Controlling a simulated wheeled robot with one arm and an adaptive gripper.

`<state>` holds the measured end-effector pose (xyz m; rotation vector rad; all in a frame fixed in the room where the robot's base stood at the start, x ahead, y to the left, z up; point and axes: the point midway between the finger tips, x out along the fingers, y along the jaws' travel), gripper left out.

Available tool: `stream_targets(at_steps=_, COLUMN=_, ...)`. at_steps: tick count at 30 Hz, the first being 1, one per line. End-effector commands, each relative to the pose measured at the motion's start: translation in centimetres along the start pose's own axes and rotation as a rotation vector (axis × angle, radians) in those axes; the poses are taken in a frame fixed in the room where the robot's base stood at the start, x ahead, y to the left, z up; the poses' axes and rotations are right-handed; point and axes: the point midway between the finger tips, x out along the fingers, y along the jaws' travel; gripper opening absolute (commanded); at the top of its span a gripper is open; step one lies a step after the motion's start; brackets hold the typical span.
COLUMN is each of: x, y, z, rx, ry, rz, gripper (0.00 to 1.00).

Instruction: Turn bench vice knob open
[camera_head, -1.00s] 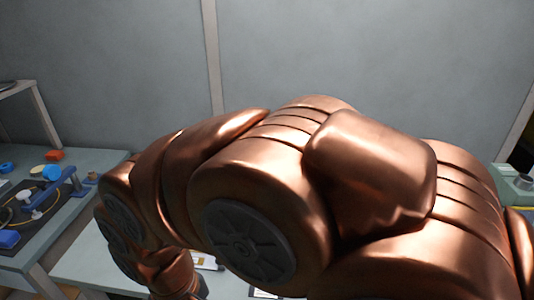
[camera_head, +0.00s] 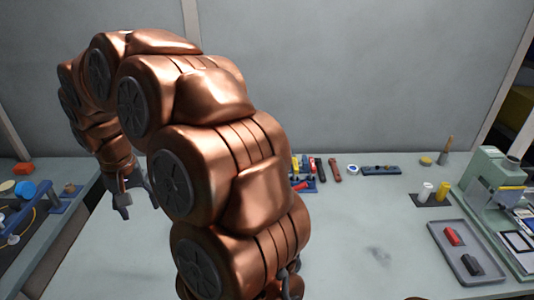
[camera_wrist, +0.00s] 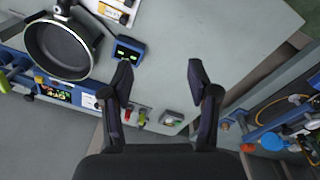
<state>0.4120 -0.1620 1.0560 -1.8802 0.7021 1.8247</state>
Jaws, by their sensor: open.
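My gripper (camera_head: 138,208) is open and empty, pointing down over the left part of the bench in the head view. In the wrist view its two fingers (camera_wrist: 160,73) stand well apart with bare grey bench top between them. I cannot pick out the bench vice or its knob for certain. A blue metal device (camera_head: 35,225) lies on the side bench at the far left, left of my gripper. Blue hardware (camera_wrist: 290,118) also shows at the right of the wrist view, clear of the fingers. Whether either is the vice, I cannot tell.
A pan (camera_wrist: 58,48) and a small dark-screened box (camera_wrist: 128,50) are left of the fingers in the wrist view. A grey tray (camera_head: 468,255) and a green-grey machine (camera_head: 492,180) stand at the right. Small tools line the bench's back. The middle bench is mostly clear.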

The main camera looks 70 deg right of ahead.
Motion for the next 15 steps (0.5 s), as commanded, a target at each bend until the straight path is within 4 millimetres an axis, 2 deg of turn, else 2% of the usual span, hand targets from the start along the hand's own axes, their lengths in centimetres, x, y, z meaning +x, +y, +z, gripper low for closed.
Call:
stream_targets(at_steps=1, x=0.4, y=0.9, z=-2.2, rx=0.065, ry=0.005, rz=0.001, gripper=0.60)
stream_targets(at_steps=3, x=0.6, y=2.5, z=-5.2, rx=0.153, ry=0.025, rz=0.003, gripper=0.60)
stream_targets(at_steps=8, x=1.9, y=7.1, z=-11.3, rx=0.369, ry=0.059, rz=0.020, gripper=0.60)
stream_targets(at_steps=11, x=2.9, y=10.9, z=-14.7, rx=0.511, ry=0.085, rz=0.037, gripper=0.60)
stream_targets(at_steps=15, x=4.7, y=17.2, z=-18.5, rx=0.715, ry=0.117, rz=0.071, gripper=0.60)
